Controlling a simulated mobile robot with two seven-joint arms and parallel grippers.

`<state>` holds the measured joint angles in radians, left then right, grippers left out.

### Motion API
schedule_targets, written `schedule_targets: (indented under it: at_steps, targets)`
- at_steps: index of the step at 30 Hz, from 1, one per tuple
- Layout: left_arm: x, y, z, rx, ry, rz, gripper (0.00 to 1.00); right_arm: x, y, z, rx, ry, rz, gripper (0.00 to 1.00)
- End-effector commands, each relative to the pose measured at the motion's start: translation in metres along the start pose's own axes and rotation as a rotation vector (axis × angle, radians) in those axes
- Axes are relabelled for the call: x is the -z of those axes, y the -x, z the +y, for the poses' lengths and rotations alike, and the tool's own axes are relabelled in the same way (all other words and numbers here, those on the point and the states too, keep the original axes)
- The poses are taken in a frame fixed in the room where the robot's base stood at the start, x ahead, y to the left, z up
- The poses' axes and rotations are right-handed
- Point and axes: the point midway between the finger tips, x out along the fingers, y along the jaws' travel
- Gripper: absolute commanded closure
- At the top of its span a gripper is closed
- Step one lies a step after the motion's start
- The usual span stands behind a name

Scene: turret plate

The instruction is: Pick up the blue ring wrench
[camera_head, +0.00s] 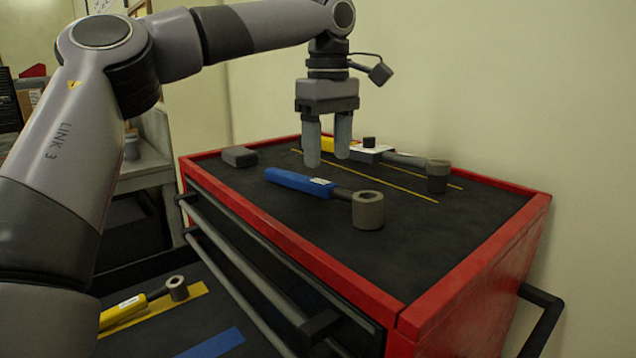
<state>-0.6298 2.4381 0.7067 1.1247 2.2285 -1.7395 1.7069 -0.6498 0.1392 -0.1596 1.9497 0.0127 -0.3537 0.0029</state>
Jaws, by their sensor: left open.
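The blue ring wrench (302,182) lies on the black top of the red tool cabinet, its blue handle to the left and its grey ring head (368,210) to the right. A white label is on the handle. My left gripper (328,163) points down above the cabinet top, behind the blue handle in this view. Its two fingers are apart, with nothing visible between them. I cannot tell exactly how high the fingertips are above the surface. My right gripper is not in view.
A yellow-handled wrench (398,160) lies behind my gripper, partly hidden. A small grey block (239,156) sits at the cabinet's left. The cabinet (440,290) has a raised red rim. Below left, another yellow wrench (145,302) lies on a dark surface with yellow and blue strips.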

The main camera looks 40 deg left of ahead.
Motion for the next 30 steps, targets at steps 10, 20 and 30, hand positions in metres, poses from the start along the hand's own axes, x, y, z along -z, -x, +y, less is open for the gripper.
schedule_targets:
  at_steps: [10,20,30]
  targets:
    - [0.001,-0.036,-0.001,0.003,-0.001,-0.001,0.4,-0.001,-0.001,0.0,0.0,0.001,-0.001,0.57]
    - [0.001,-0.071,0.0,0.0,-0.001,0.0,0.4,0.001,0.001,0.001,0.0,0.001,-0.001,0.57]
    - [0.002,-0.071,0.0,0.0,0.0,0.0,0.89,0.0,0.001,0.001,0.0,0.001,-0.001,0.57]
